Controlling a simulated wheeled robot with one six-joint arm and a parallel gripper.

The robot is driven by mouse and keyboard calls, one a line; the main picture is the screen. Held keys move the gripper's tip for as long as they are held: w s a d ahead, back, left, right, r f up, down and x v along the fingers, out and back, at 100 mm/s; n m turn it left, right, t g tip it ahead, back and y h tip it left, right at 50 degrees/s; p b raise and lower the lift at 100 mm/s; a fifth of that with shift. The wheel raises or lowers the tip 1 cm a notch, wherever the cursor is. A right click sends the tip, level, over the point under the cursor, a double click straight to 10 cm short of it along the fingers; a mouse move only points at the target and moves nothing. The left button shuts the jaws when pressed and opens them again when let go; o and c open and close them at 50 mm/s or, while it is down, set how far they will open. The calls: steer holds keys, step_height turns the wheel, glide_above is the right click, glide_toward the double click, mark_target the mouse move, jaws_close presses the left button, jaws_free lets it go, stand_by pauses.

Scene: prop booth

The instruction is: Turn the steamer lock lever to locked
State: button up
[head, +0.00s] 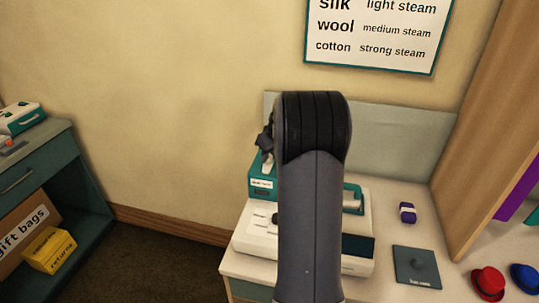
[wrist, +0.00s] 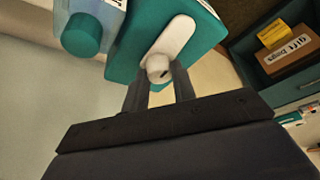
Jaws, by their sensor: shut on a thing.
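The steamer (head: 262,187) is teal and white and stands on the counter in the head view, largely hidden behind my arm. In the wrist view its teal body (wrist: 125,52) carries a white, rounded lever (wrist: 176,38) with a short round knob (wrist: 157,67) at its lower end. My gripper (wrist: 160,82) is shut on that knob, one dark finger on each side. The lever slants from upper right to lower left in the wrist view. No lock marking is readable. In the head view the lever and fingertips are hidden.
A bottle with a teal cap (wrist: 82,34) is close beside the teal body. On the counter are a purple item (head: 407,212), a dark pad (head: 416,267) and red (head: 488,282) and blue hat-like items. A wooden panel (head: 495,120) bounds the right; a teal cabinet (head: 70,150) stands left.

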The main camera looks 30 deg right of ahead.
steer(key=n+y, duration=0.1)
steer(key=n, duration=0.3)
steer(key=shift+d+y+b, duration=0.15)
steer(key=shift+y+b, duration=0.25)
steer(key=n+g+y, duration=0.1)
steer(key=n, duration=0.3)
steer(key=shift+w+n+p, duration=0.1)
steer(key=shift+n+p, duration=0.2)
steer(key=shift+p, duration=0.1)
steer(key=n+p, duration=0.1)
steer(key=n, duration=0.1)
steer(key=n+g+y+p, duration=0.1)
steer(key=n, duration=0.1)
steer(key=shift+w+d+r+g, duration=0.1)
steer(key=shift+r+g, duration=0.05)
steer(key=shift+g, duration=0.15)
steer(key=shift+w+n+g+y+p, duration=0.15)
steer(key=shift+n+g+p, duration=0.25)
steer(key=shift+n, duration=0.65)
steer(key=shift+s+n+g+y+p, duration=0.15)
steer(key=shift+n+g+p, duration=0.25)
steer(key=shift+n, duration=0.65)
steer(key=shift+w, duration=0.1)
steer(key=o, duration=1)
steer(key=p+v, duration=0.1)
steer(key=v, duration=0.9)
steer(key=shift+d+r, duration=0.2)
steer(key=shift+d, duration=0.05)
